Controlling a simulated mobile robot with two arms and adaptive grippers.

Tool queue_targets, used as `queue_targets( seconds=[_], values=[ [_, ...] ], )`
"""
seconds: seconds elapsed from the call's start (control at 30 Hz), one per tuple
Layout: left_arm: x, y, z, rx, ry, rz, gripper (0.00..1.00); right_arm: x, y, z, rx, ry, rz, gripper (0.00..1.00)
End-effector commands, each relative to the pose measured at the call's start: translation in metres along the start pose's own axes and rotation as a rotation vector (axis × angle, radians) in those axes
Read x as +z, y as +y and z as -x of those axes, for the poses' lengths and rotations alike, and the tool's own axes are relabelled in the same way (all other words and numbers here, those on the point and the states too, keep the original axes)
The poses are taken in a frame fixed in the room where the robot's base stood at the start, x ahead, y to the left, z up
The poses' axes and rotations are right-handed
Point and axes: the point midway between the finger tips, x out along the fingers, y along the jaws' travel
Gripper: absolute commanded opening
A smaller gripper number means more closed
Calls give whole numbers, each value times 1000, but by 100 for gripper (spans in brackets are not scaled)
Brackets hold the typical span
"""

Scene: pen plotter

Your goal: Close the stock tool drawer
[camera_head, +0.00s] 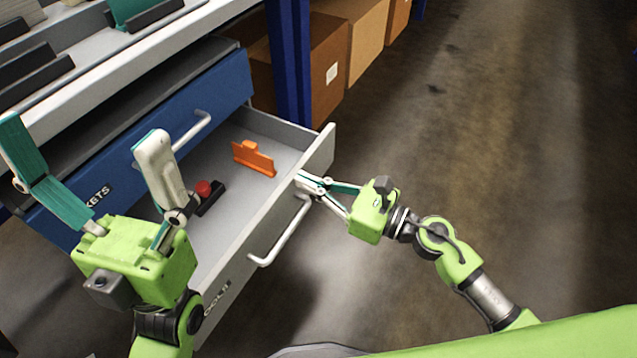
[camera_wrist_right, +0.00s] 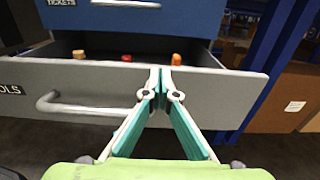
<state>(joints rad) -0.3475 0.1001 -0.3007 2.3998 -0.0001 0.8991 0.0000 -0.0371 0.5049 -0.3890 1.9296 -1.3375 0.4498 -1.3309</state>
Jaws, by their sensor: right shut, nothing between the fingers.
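The grey tool drawer (camera_head: 234,262) stands pulled out below a blue drawer, its front panel (camera_wrist_right: 220,92) facing me in the right wrist view. A white bar handle (camera_head: 281,232) is on the front; it also shows in the right wrist view (camera_wrist_right: 80,110). My right gripper (camera_head: 308,183) is shut and empty, its fingertips at the drawer front near the top edge, right of the handle; in the right wrist view the tips (camera_wrist_right: 161,80) overlap the panel. Whether they touch it I cannot tell. My left gripper (camera_head: 85,165) is open, fingers wide apart, above the drawer's left part.
In the drawer lie an orange piece (camera_head: 254,157) and a black tool with a red knob (camera_head: 205,191). The blue drawer (camera_head: 225,86) above is shut. A blue post (camera_head: 290,60) and cardboard boxes (camera_head: 328,68) stand to the right. The floor at right is clear.

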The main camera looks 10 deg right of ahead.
Motion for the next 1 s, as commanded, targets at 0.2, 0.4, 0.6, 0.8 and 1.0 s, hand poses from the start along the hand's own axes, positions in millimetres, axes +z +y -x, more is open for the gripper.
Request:
queue_targets(
  seconds=[0.2, 0.4, 0.6, 0.8, 1.0],
  values=[
    [-2, 0, -12, -1, -4, 0, 90, 4, 0, -51, 0, -3, 0, 0],
    [-3, 0, -15, -2, -4, 0, 90, 3, 0, -102, 1, -3, 1, 0],
    [-3, 0, -12, -1, -4, -1, 90, 0, 0, -145, 1, -1, 0, 0],
    [-2, 0, -9, -1, -4, -1, 90, 0, 0, -174, 0, -1, 0, 0],
    [-2, 0, -7, -1, -3, -1, 90, 0, 0, -188, 0, 0, -1, 0]
  ],
)
